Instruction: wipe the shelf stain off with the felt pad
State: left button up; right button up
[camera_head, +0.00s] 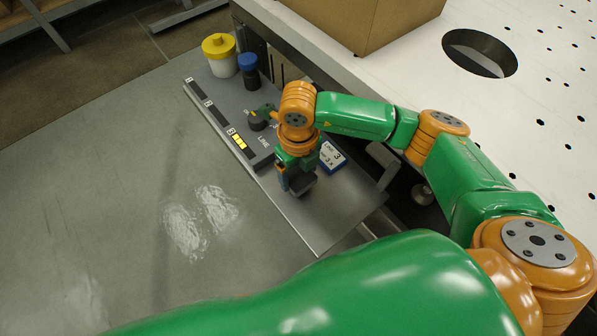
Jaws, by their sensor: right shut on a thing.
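My right gripper (299,184) points down over the near end of the grey shelf (325,222). It is shut on a dark grey piece (303,187), which looks like the felt pad and is mostly hidden by the gripper. I cannot tell whether the pad touches the shelf. I cannot make out the stain; my arm and gripper cover part of the shelf. My left gripper is not in view.
A white jar with a yellow lid (221,62) and a dark bottle with a blue cap (248,73) stand at the shelf's far end. A blue-and-white labelled block (332,157) is close right of the gripper. A cardboard box (365,22) stands on the white perforated top (545,85).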

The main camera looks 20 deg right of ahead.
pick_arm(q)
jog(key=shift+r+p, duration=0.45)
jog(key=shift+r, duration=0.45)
pick_arm(e)
jog(key=shift+r, duration=1.2)
notch_tip(320, 180, up, 3)
jog(key=shift+r+p, duration=0.1)
jog(key=shift+p, duration=1)
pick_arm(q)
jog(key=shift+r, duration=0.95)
pick_arm(e)
jog(key=shift+s+d, duration=0.1)
